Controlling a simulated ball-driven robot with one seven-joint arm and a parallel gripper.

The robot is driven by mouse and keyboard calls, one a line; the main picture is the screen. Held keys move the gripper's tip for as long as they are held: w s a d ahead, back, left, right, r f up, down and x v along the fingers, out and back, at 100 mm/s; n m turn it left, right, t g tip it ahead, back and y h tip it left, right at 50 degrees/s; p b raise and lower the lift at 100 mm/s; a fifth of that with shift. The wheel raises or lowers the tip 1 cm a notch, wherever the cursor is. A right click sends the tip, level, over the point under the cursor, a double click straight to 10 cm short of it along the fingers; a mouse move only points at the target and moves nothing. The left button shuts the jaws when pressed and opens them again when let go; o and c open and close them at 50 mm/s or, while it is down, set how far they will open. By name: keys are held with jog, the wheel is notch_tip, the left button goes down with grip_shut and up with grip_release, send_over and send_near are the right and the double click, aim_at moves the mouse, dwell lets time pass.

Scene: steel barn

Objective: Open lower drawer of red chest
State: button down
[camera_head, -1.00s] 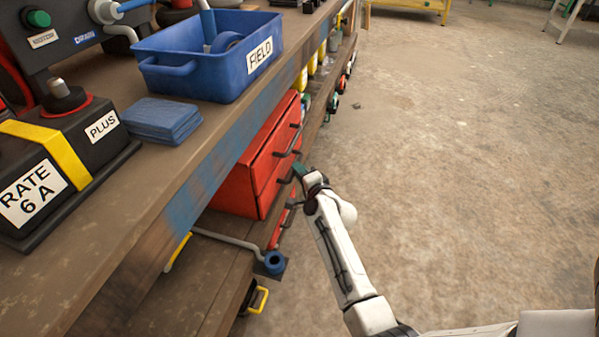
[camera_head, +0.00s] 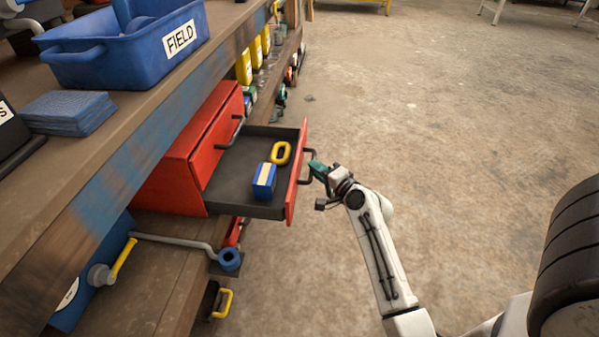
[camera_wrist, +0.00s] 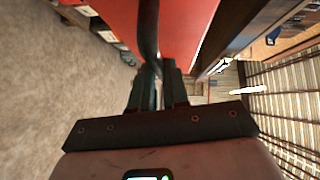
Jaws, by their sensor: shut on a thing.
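The red chest (camera_head: 166,181) stands on the shelf under the bench top. Its lower drawer (camera_head: 293,184) is pulled well out to the right, showing a dark inside. A blue box with a pale band (camera_head: 264,181) and a yellow ring-shaped piece (camera_head: 281,153) lie in it. The upper drawer, with its dark handle (camera_head: 238,130), is shut. My gripper (camera_head: 317,168) is at the lower drawer's front, shut on its dark handle (camera_head: 308,153). In the wrist view the handle (camera_wrist: 149,35) runs down between my fingers (camera_wrist: 157,85) against the red drawer front.
A blue bin marked FIELD (camera_head: 130,50) and blue folded cloths (camera_head: 67,112) sit on the bench top. A grey bar with a blue ring end (camera_head: 229,259) juts out below the chest. Concrete floor (camera_head: 450,150) is open to the right.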

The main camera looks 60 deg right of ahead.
jog(key=shift+s+d, duration=0.3)
jog(key=shift+s, duration=0.6)
jog(key=c, duration=1.1)
grip_release()
jog(key=p+v, duration=0.1)
jog(key=v, duration=0.9)
jog(key=shift+s+a+r+p, duration=0.1)
jog(key=shift+s+a+p, duration=0.05)
jog(key=shift+s+p, duration=0.25)
